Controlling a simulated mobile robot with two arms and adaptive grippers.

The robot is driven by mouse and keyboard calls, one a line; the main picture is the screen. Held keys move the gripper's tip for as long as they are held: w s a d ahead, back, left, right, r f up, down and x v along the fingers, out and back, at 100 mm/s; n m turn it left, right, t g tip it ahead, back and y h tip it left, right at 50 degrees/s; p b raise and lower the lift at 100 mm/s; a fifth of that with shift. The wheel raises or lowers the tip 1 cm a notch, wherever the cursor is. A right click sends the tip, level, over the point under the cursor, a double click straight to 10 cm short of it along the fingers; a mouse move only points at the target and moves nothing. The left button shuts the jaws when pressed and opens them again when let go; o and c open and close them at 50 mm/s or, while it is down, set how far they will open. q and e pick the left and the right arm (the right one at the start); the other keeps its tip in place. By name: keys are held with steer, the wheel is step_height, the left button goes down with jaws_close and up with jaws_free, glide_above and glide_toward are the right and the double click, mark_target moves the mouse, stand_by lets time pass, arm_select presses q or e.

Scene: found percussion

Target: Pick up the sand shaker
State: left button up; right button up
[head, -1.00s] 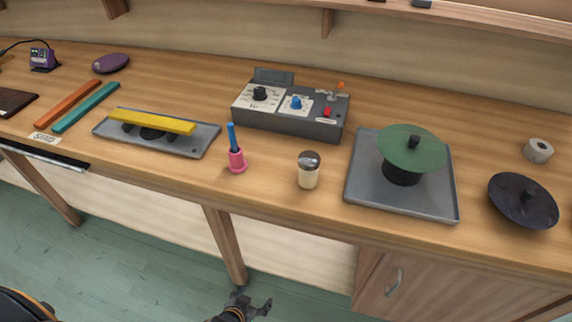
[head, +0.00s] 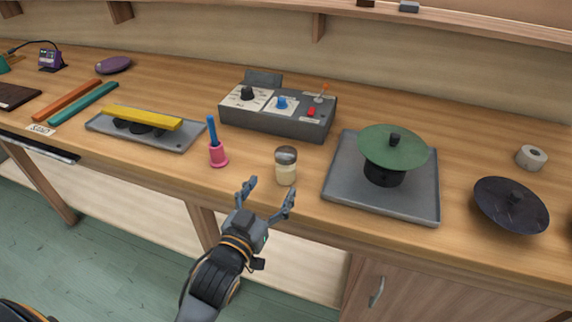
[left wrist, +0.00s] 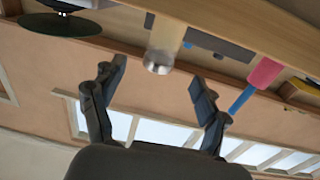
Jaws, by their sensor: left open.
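The sand shaker (head: 286,167) is a small cream jar with a dark metallic cap. It stands upright near the front edge of the workbench. My left gripper (head: 267,190) is open and empty just in front of the bench edge, with its fingers pointing toward the shaker and not touching it. In the left wrist view, the shaker (left wrist: 165,38) appears upside down, beyond and between the two spread fingertips (left wrist: 158,76). My right gripper is not in view.
A pink holder with a blue stick (head: 218,154) stands close left of the shaker. A grey control box (head: 272,124) sits behind it. A grey tray (head: 338,188) with a green disc (head: 375,149) stands to the right. Bare wood lies directly around the shaker.

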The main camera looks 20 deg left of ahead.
mark_target(281, 167)
arm_select(q)
steer(key=w, duration=0.4)
steer(key=shift+w+d, duration=0.15)
steer(key=shift+w, duration=0.1)
steer(key=shift+w+d+r+p, duration=0.1)
steer(key=shift+w+p, duration=0.25)
steer(key=shift+w, duration=1)
steer(key=shift+w+r+p, duration=0.1)
steer(key=shift+w+p, duration=0.25)
steer(key=shift+w, duration=0.95)
steer(key=c, duration=1.2)
steer(key=shift+c, duration=1.2)
steer(key=shift+r, duration=0.1)
